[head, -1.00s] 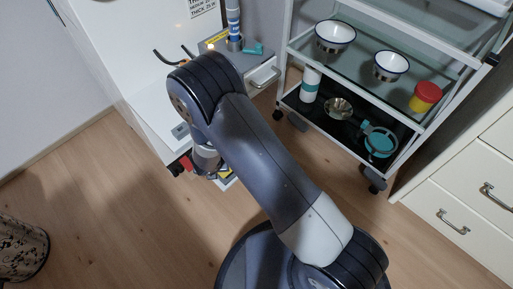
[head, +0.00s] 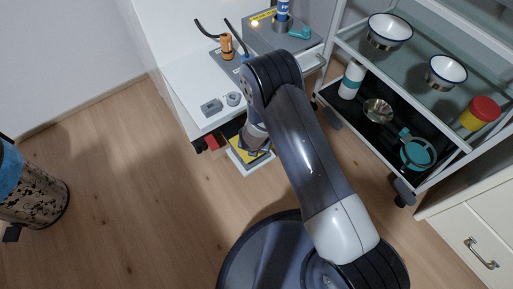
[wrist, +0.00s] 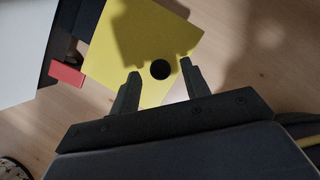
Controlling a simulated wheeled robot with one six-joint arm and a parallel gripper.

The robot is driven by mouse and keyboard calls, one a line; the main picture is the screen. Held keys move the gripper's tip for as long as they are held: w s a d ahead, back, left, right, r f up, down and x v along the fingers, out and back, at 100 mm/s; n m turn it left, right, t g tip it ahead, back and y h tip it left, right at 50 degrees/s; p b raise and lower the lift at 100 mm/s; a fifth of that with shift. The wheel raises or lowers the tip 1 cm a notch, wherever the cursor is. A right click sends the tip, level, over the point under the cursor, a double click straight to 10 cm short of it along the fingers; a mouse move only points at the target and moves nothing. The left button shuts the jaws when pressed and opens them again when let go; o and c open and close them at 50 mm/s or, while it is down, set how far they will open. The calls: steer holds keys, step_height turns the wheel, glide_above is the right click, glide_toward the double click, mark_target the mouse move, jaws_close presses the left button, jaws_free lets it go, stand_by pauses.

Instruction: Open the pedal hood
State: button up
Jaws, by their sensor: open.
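A yellow panel (wrist: 125,35) with a round black spot (wrist: 160,69) lies under my gripper in the wrist view. It looks like the pedal hood, but I cannot tell for sure. In the head view a yellow piece (head: 240,157) shows on a pale base low by the floor, partly hidden by my arm. My gripper (wrist: 160,71) is open and empty. Its two fingertips appear on either side of the black spot, over the panel. Whether they touch it cannot be told. In the head view my gripper is mostly hidden beneath my arm.
A red block (wrist: 67,74) sits left of the panel; it also shows in the head view (head: 212,142). The white cabinet (head: 190,80) is just behind. A trolley (head: 345,125) with bowls stands right. A patterned bin (head: 38,195) stands left. Floor between is clear.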

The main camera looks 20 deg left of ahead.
steer(key=shift+w+f, duration=0.15)
steer(key=shift+f, duration=0.25)
steer(key=shift+c, duration=0.2)
jaws_close()
